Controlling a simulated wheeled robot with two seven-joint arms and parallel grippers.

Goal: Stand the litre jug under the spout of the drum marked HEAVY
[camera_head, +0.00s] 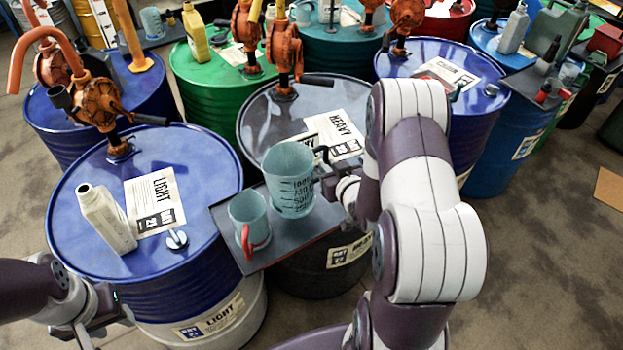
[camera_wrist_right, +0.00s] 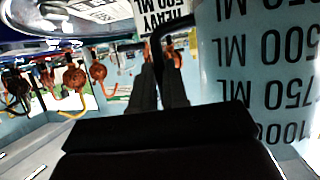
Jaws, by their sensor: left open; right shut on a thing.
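The litre jug (camera_head: 288,182) is a pale blue measuring jug with dark volume marks. It is upright over the grey tray (camera_head: 312,232) in front of the drum marked HEAVY (camera_head: 262,118); I cannot tell if its base touches the tray. My right gripper (camera_head: 328,168) is shut on its handle, at the jug's right side. The jug's marked wall (camera_wrist_right: 255,70) fills the right of the right wrist view, beside my fingers. The dark HEAVY drum bears an orange pump (camera_head: 284,48); its spout's outlet is not clear. My left gripper (camera_head: 88,335) is open and empty at bottom left, partly cut off.
A smaller blue jug with a red handle (camera_head: 247,222) stands on the tray, just left of the litre jug. The blue LIGHT drum (camera_head: 85,235) at left carries a white bottle (camera_head: 106,220) and an orange pump (camera_head: 100,103). More drums crowd behind.

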